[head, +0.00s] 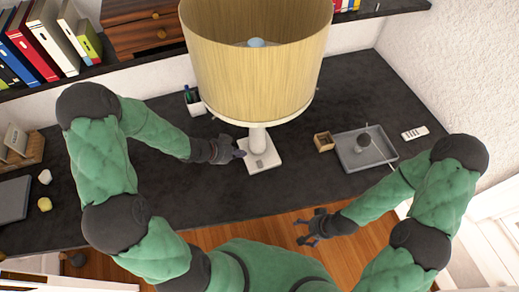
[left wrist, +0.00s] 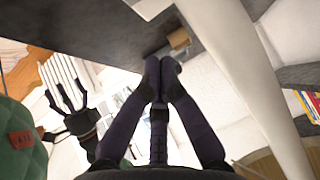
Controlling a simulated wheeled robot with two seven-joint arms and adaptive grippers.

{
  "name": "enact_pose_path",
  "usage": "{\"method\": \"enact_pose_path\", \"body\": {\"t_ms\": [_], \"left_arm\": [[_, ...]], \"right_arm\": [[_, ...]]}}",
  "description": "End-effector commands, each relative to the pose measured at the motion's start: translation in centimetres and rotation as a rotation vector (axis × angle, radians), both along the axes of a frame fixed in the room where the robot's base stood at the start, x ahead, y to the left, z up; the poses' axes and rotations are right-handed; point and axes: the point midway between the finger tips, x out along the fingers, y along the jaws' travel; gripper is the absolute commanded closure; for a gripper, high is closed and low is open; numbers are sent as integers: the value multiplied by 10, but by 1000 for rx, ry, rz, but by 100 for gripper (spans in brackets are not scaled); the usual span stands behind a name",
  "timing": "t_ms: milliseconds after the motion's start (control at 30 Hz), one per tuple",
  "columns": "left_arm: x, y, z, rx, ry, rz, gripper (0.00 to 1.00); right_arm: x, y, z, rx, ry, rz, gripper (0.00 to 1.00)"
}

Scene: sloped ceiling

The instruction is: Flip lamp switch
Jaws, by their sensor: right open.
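The lamp has a wide yellow shade (head: 258,75), a white stem (head: 259,140) and a square white base (head: 264,158) on the dark desk. A small switch (head: 259,164) shows on the base top. My left gripper (head: 239,154) is at the left edge of the base, close to the stem; contact cannot be told. In the left wrist view its fingertips (left wrist: 163,62) meet with nothing visible between them, and the pale lamp stem (left wrist: 245,85) runs along the right. My right gripper (head: 308,228) is open and empty, over the floor before the desk.
Right of the lamp are a small wooden box (head: 323,142), a grey tray (head: 350,159) and a remote (head: 415,133). A pen cup (head: 195,103) stands behind my left forearm. A shelf with books (head: 50,45) hangs at the back left. The front middle of the desk (head: 240,203) is clear.

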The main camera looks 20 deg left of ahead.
Motion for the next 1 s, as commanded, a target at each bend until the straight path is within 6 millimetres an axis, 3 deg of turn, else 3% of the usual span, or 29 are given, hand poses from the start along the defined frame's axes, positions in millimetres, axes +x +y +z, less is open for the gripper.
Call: {"method": "enact_pose_path", "body": {"t_ms": [467, 1000], "left_arm": [[6, -7, -10, -1, 1, -2, 100], [51, -52, -80, -2, 4, 2, 100]], "right_arm": [[-1, 0, -5, 0, 1, 0, 16], [-1, 0, -32, 0, 1, 0, 16]]}}
